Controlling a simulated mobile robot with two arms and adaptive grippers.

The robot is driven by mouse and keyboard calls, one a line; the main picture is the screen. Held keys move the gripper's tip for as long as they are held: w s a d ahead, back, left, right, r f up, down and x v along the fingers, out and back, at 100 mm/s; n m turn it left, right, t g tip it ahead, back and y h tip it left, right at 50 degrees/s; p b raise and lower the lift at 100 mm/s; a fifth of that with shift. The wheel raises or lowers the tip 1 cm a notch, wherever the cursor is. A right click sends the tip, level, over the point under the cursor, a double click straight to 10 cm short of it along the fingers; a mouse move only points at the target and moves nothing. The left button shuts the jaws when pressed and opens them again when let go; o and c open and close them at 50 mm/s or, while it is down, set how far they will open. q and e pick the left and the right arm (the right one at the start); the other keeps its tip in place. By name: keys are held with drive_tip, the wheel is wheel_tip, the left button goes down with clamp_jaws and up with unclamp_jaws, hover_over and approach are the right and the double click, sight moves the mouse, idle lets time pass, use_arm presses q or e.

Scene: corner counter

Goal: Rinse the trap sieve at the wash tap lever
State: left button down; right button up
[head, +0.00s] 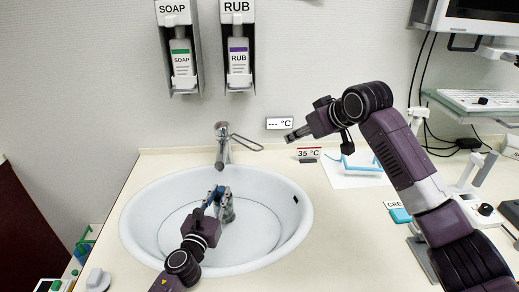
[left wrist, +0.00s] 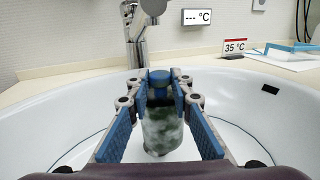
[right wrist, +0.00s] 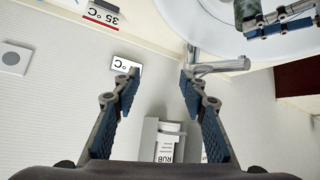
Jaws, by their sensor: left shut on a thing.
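The trap sieve (left wrist: 163,132) is a cylinder mottled green and grey with a blue top. My left gripper (left wrist: 160,88) is shut on its blue top, and the sieve hangs inside the white basin (head: 135,222). The head view shows the sieve (head: 227,210) partly behind the fingers of my left gripper (head: 218,196). The chrome wash tap (head: 222,148) stands at the basin's back rim, with its looped lever (head: 248,143) pointing right. I see no water stream. My right gripper (right wrist: 158,85) is open and empty, to the right of the lever in the head view (head: 291,137).
A display (head: 279,123) reads "--- °C", and a sign (head: 308,154) reads "35 °C". SOAP (head: 181,60) and RUB (head: 238,58) dispensers hang on the wall above. A blue frame on white paper (head: 352,175) lies right of the basin. A keyboard shelf stands further right.

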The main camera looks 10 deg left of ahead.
drive_tip(key=g, duration=0.2)
approach(260, 148)
drive_tip(key=d, duration=0.2)
drive_tip(key=shift+n+y, duration=0.4)
drive_tip(key=x, duration=0.7)
drive_tip(key=a+x, duration=0.1)
drive_tip(key=x, duration=0.3)
drive_tip(key=shift+s, duration=0.2)
drive_tip(key=shift+c, duration=0.6)
clamp_jaws()
drive_tip(key=shift+r, duration=0.1)
